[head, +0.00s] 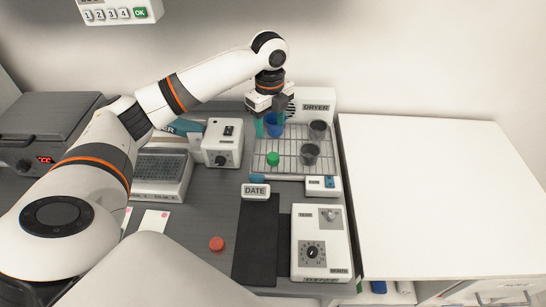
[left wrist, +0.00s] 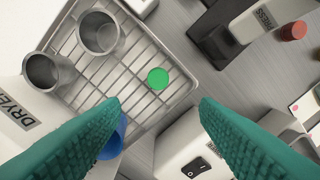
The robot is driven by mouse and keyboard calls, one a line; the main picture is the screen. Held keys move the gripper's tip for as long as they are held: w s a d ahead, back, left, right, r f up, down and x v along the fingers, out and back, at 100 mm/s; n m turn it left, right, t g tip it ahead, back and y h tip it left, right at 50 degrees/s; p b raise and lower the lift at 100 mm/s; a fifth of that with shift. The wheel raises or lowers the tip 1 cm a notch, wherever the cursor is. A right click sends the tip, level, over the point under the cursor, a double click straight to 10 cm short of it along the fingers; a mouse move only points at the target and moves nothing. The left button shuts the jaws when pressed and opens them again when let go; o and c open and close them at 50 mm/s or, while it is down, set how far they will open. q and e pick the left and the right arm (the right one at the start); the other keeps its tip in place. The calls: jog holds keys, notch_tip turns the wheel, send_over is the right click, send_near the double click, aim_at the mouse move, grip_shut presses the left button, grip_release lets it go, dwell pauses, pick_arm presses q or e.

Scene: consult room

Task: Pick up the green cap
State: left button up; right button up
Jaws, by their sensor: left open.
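The green cap (head: 273,158) lies on the wire rack of the dryer (head: 290,170), toward its left side. It also shows in the left wrist view (left wrist: 158,78), near the rack's edge and beyond my fingertips. My left gripper (head: 269,128) is open over the back left of the rack, behind the cap and apart from it. Its two teal fingers (left wrist: 160,102) are spread wide with nothing held between them. A blue cup (left wrist: 112,138) is partly hidden behind one finger. My right gripper is not in view.
Two grey cups (head: 310,153) (head: 318,130) stand on the rack right of the cap. A white box with a knob (head: 222,142) stands left of the rack. A red cap (head: 217,243) lies on the grey counter. A bare white tabletop (head: 440,190) is at right.

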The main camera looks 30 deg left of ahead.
pick_arm(q)
jog(key=p, duration=0.1)
send_over(273, 156)
jog(key=f, duration=0.5)
jog(key=shift+s+a, duration=0.15)
jog(key=shift+s, duration=0.1)
jog(key=shift+w+f+p, duration=0.1)
jog(key=shift+f+p, duration=0.3)
jog(key=shift+f, duration=0.25)
jog(key=f, duration=0.1)
jog(key=f+p, duration=0.1)
jog(key=f, duration=0.1)
jog(key=shift+w+d+f, duration=0.15)
jog(key=shift+d+f, duration=0.05)
jog(key=shift+f, duration=0.05)
jog(key=shift+f+p, duration=0.3)
jog(key=shift+f, duration=0.25)
jog(key=c, duration=1.1)
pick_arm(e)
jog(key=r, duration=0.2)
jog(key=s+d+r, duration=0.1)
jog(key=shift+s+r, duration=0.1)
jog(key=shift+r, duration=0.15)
pick_arm(q)
jog(key=shift+r, duration=0.1)
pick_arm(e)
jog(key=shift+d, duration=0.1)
